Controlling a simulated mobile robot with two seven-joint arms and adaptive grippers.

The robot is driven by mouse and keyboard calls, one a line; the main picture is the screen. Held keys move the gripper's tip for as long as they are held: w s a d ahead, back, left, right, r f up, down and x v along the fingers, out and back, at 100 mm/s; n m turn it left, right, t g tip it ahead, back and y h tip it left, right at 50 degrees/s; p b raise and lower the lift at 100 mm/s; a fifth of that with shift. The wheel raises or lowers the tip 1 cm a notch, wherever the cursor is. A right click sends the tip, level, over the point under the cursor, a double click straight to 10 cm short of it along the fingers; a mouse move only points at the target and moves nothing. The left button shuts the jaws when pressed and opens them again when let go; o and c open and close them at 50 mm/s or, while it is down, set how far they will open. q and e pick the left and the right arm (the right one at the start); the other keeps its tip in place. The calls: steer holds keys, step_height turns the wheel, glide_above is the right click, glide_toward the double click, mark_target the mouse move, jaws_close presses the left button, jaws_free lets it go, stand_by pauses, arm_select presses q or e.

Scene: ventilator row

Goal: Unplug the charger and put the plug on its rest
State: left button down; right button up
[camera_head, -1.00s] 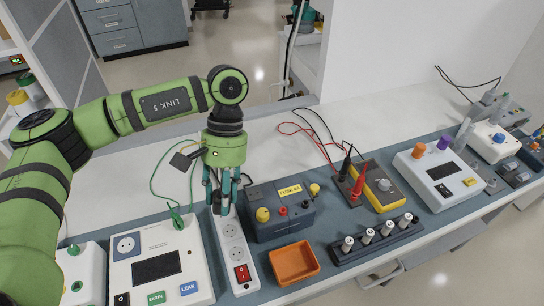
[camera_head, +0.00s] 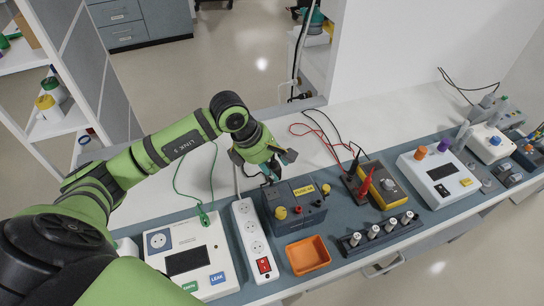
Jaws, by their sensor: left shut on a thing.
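My left gripper (camera_head: 276,172) is shut on the charger plug, which is mostly hidden by the fingers. It is tilted and sits above the back left of the dark battery box with a yellow label (camera_head: 304,190). The white power strip (camera_head: 250,229) lies left of that box. Its visible sockets look empty, and its red switch (camera_head: 264,265) is at the front end. I cannot make out the plug's rest clearly, nor whether the plug touches anything. My right gripper is not in view.
A white tester (camera_head: 187,262) with a green lead stands left of the strip. An orange tray (camera_head: 307,255) is in front of the box. A rack of several white-topped pegs (camera_head: 380,232) and a yellow meter (camera_head: 385,186) stand to the right. The white bench behind is mostly clear.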

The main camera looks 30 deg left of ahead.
arm_select(q)
steer(key=shift+w+a+n, duration=0.1)
steer(key=shift+a+n, duration=0.2)
steer(key=b, duration=0.3)
glide_above(279, 192)
steer(key=s+a, duration=0.2)
steer(key=shift+w+d+f, duration=0.1)
steer(key=shift+w+f, duration=0.05)
steer(key=shift+f, duration=1.45)
steer(key=shift+w+d+f, duration=0.1)
steer(key=shift+f, duration=1.5)
steer(key=shift+r+b, duration=0.1)
steer(key=shift+b, duration=0.4)
steer(key=shift+f+b, duration=1.1)
steer(key=shift+f, duration=0.1)
steer(key=c, duration=0.6)
jaws_free()
steer(key=shift+c, duration=0.2)
steer(key=shift+s, duration=0.1)
